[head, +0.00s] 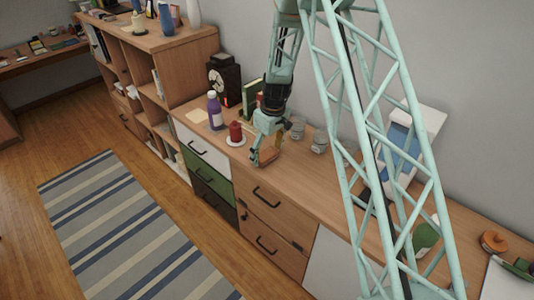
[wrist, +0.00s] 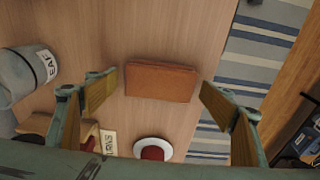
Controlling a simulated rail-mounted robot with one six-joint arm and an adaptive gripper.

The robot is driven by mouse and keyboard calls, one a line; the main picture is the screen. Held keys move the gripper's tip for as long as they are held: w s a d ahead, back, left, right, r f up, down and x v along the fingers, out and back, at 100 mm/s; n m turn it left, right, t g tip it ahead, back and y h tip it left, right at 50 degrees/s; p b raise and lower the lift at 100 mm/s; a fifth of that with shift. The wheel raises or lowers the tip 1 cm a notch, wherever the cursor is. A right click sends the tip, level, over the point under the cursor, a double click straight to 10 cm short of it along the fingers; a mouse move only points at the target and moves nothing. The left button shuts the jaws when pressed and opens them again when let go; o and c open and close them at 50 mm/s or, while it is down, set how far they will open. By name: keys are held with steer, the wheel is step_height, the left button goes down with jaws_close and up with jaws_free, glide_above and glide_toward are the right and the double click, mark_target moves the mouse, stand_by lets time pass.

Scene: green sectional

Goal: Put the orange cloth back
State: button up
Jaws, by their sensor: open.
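The orange cloth (wrist: 160,82) looks like a flat, folded brown-orange rectangle. It lies on the wooden sideboard top in the middle of the wrist view. My gripper (wrist: 158,90) is open, with one finger on each side of the cloth and a visible gap to both of its ends. In the head view my gripper (head: 265,154) is low over the sideboard (head: 350,205), right of the red candle. There the cloth is hard to tell from the finger pads.
A red candle (head: 236,130) on a white saucer and a purple bottle (head: 215,111) stand left of my gripper. Grey canisters (head: 319,141) stand to its right. A black appliance (head: 224,78) and green book (head: 250,100) are behind. A pale square (head: 197,116) lies near the bottle.

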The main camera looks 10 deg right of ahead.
mark_target(269, 156)
steer(key=shift+r, duration=0.15)
step_height(269, 156, up, 12)
steer(key=s+p, duration=0.1)
steer(key=shift+d, duration=0.4)
stand_by(0.4)
steer(key=shift+s, duration=0.1)
stand_by(0.7)
